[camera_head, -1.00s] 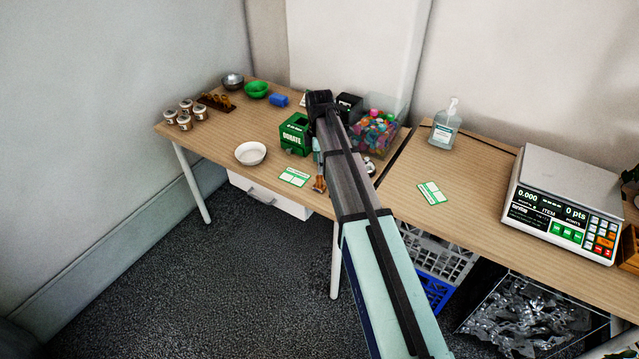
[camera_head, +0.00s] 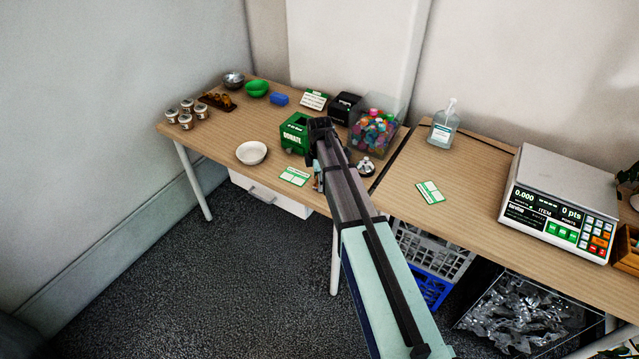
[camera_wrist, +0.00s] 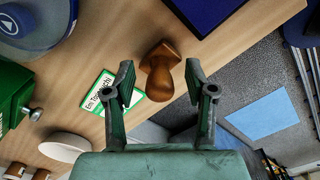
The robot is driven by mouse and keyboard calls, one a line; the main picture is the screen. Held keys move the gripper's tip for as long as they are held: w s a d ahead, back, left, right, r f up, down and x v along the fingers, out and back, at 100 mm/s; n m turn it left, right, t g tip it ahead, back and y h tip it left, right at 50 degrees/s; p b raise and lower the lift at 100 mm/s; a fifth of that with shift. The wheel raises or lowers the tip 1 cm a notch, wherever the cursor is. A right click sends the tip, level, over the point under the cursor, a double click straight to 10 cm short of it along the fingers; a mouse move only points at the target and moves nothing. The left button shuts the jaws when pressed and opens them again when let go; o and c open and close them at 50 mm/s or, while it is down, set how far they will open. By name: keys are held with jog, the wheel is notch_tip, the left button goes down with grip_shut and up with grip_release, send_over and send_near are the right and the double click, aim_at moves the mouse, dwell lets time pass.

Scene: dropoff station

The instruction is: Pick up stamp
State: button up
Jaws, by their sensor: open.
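The stamp (camera_wrist: 162,70), a brown wooden piece with a rounded knob and a wider base, is on the table near its edge in the wrist view. My gripper (camera_wrist: 160,77) is open, with one finger on each side of the stamp. The stamp shows between the fingertips and nothing is gripped. I cannot tell whether the tips have reached its height. In the head view, my gripper (camera_head: 322,128) is over the table beside the green donate box (camera_head: 295,133), and my arm hides most of the stamp area.
A green-and-white card (camera_head: 294,176) lies left of the stamp area, with a white bowl (camera_head: 251,153) farther left. A clear bin of colourful items (camera_head: 375,130) and a small metallic item (camera_head: 366,166) are to the right. A dark blue object (camera_wrist: 205,12) is near the stamp.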

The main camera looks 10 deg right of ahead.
grip_shut()
jog(key=shift+r, duration=0.1)
notch_tip(320, 180, up, 20)
jog(key=b, duration=0.3)
jog(key=shift+b, duration=0.3)
jog(key=c, duration=0.7)
grip_release()
grip_shut()
jog(key=shift+c, duration=0.8)
grip_release()
jog(key=shift+c, duration=0.8)
